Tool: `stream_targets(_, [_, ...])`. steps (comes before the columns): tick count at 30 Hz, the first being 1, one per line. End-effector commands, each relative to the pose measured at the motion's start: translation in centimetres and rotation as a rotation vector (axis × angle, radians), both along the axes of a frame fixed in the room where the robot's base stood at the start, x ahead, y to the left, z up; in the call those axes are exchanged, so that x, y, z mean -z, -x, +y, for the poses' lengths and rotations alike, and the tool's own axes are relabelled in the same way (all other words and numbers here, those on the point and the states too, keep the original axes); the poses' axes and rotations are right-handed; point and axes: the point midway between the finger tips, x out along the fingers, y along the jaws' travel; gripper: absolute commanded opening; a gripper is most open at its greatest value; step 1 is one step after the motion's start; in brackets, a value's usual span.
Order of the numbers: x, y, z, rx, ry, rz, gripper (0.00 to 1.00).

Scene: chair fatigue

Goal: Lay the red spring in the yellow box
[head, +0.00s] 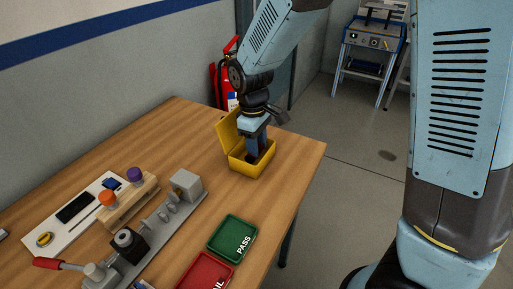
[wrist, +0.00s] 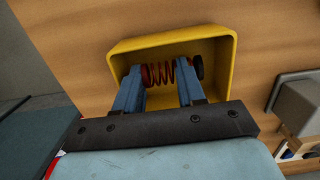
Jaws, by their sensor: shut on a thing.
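The yellow box (head: 239,165) stands on the wooden table near its far right corner, with its lid open at the back. It also shows in the wrist view (wrist: 234,65). My gripper (head: 257,158) points down into the box. In the wrist view my gripper (wrist: 160,80) is shut on the red spring (wrist: 158,75), which lies crosswise between the two blue fingers, within the box's outline. A dark round end piece shows at the right finger. I cannot tell whether the spring touches the box floor. The spring is hidden in the head view.
A green PASS tray (head: 232,238) and a red tray (head: 205,272) lie nearer on the table. A grey bench fixture (head: 165,215) and a wooden stand (head: 130,200) with orange and purple knobs are to the left. Bare tabletop surrounds the box.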

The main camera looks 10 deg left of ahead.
Motion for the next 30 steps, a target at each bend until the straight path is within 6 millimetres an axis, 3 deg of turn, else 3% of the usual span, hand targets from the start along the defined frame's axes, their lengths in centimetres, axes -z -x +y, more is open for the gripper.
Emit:
stream_targets(3, [1.3,0.0,-0.1,0.002,0.002,0.002,0.05])
stream_targets(14, [1.6,0.0,-0.1,0.003,0.0,0.0,0.05])
stream_targets(15, [1.6,0.0,-0.1,0.003,0.0,0.0,0.42])
stream_targets(17, [1.6,0.0,-0.1,0.003,0.0,0.0,0.48])
stream_targets(26, [1.4,0.0,-0.1,0.004,-0.001,-0.001,0.5])
stream_targets(30, [0.4,-0.1,0.0,0.003,-0.002,-0.002,0.5])
